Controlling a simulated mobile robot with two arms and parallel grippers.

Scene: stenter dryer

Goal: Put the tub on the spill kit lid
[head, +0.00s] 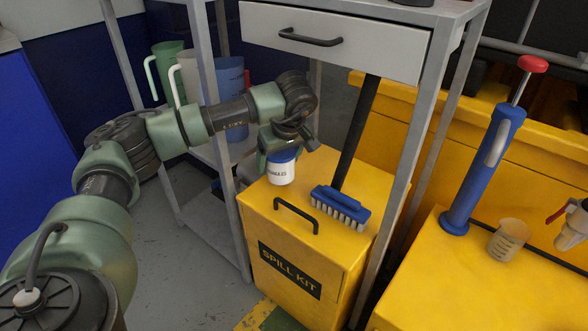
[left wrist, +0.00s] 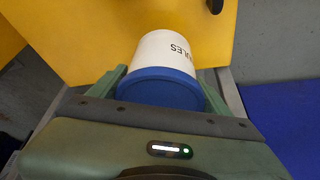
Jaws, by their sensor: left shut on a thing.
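The tub (head: 282,170) is white with a blue lid and dark lettering. My left gripper (head: 281,152) is shut on it near its blue lid, with a finger on each side. The tub is upright over the back left part of the yellow spill kit lid (head: 258,196); I cannot tell whether its base touches the lid. In the left wrist view the tub (left wrist: 168,62) sits between the green fingers (left wrist: 160,92), with the yellow lid (left wrist: 75,35) beyond it. My right gripper is not in view.
A blue scrubbing brush (head: 340,206) rests on the spill kit lid, right of the tub. A black handle (head: 296,214) stands at the lid's front. A grey shelf frame and a drawer (head: 330,40) surround the kit. A blue pump (head: 482,165) and a beaker (head: 507,240) stand at right.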

